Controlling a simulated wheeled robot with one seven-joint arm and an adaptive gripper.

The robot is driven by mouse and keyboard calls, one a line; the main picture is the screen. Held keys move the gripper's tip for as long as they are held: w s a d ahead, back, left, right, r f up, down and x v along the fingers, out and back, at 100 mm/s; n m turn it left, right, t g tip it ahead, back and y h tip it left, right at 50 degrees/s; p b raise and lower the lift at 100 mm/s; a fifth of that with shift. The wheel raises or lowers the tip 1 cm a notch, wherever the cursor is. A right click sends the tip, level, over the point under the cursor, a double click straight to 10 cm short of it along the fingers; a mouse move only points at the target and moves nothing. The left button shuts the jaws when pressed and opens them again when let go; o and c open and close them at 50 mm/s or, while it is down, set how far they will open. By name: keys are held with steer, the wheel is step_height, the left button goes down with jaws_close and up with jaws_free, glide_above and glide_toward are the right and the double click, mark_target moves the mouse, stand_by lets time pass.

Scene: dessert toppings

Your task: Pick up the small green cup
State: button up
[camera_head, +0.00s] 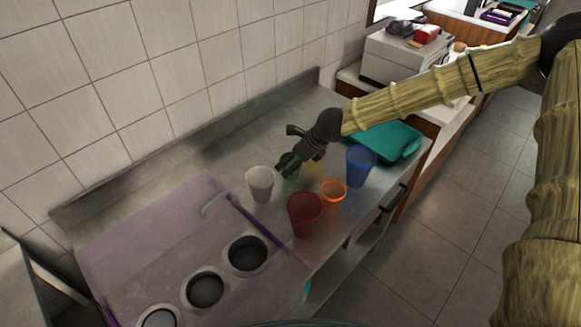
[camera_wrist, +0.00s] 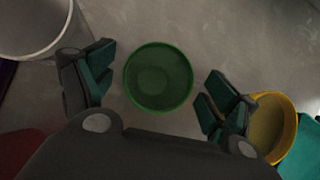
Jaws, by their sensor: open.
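The small green cup (camera_wrist: 158,78) stands upright on the metal counter and shows from above in the wrist view. In the head view the green cup (camera_head: 288,165) is partly hidden by my gripper. My gripper (camera_wrist: 152,92) is open, with one finger to the left of the cup and one to the right. Both fingers are apart from the cup's rim in that view. In the head view my gripper (camera_head: 291,160) is over the cup. I cannot tell its exact height against the rim.
A white cup (camera_head: 260,183) stands close on the left. A yellow cup (camera_wrist: 270,125) is close to the right finger. A red cup (camera_head: 304,213), an orange cup (camera_head: 333,191), a blue cup (camera_head: 361,165) and a teal tray (camera_head: 408,150) stand around on the counter (camera_head: 225,150). The tiled wall is behind.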

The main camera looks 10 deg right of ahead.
steer(key=shift+w+a+f, duration=0.1)
steer(key=shift+a+f, duration=0.05)
steer(key=shift+f, duration=0.45)
steer(key=shift+a, duration=0.1)
steer(key=shift+w+f, duration=0.15)
steer(key=c, duration=0.9)
steer(key=shift+o, duration=0.2)
